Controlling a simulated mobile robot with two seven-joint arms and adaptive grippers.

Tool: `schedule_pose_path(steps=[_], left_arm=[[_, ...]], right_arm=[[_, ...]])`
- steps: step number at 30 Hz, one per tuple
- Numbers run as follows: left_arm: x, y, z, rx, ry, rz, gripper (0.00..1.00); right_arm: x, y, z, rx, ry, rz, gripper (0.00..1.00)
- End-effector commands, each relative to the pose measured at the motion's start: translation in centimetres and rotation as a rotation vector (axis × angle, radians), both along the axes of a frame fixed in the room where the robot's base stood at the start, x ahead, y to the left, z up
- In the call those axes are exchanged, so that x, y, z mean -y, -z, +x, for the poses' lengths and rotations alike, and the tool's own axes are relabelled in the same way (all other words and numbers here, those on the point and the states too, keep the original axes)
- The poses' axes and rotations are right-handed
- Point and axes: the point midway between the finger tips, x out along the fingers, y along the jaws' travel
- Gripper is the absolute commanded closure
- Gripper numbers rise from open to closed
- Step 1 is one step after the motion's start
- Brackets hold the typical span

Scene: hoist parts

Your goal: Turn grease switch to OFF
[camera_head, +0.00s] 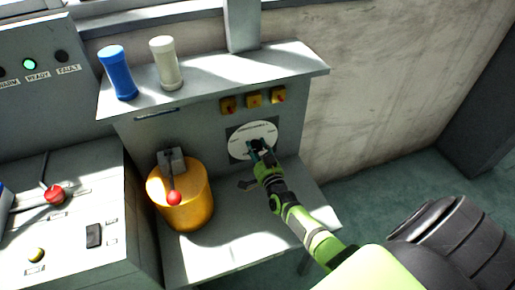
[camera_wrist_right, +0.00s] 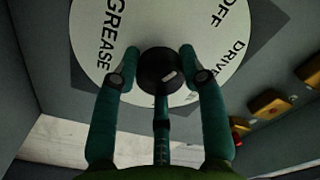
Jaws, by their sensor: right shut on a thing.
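The grease switch is a white round dial (camera_head: 240,133) on a dark square plate on the upright grey panel. In the right wrist view the dial (camera_wrist_right: 90,50) reads GREASE at left, OFF at upper right and DRIVE at right. A round black knob (camera_wrist_right: 155,66) with a short white mark sits at its centre. The mark lies on the lower right part of the knob; which label it points to is unclear. My right gripper (camera_head: 257,152) is at the dial, its teal fingers (camera_wrist_right: 158,72) closed around the knob. My left gripper is not in view.
Several yellow switches (camera_head: 253,97) sit above the dial. A blue cylinder (camera_head: 117,73) and a white one (camera_head: 166,63) stand on the shelf. A yellow-orange drum (camera_head: 190,205) with a red-knobbed lever (camera_head: 174,198) stands left of my gripper. A control console (camera_head: 75,265) is at far left.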

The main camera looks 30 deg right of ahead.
Motion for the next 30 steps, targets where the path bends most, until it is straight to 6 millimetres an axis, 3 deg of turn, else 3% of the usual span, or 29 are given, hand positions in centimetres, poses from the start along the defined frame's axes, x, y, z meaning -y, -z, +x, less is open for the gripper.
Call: schedule_pose_path(steps=[11, 12, 13, 14, 25, 30], left_arm=[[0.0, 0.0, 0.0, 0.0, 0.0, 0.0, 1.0], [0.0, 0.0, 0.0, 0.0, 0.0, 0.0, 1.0], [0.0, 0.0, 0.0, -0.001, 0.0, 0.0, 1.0], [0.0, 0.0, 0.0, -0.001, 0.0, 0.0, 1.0], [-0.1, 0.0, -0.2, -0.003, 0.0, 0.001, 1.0], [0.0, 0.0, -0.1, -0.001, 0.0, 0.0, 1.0]], right_arm=[[-0.6, 0.4, 0.0, -0.011, -0.01, -0.004, 0.9], [-0.6, 0.4, 0.0, -0.013, -0.01, -0.004, 0.5], [-0.6, 0.4, 0.0, -0.013, -0.01, -0.004, 0.38], [-0.6, 0.4, 0.0, -0.012, -0.009, -0.003, 0.34], [-0.3, 0.3, -0.3, -0.007, -0.003, -0.003, 0.34], [-0.8, 0.4, -2.3, -0.009, -0.003, -0.002, 0.34]])
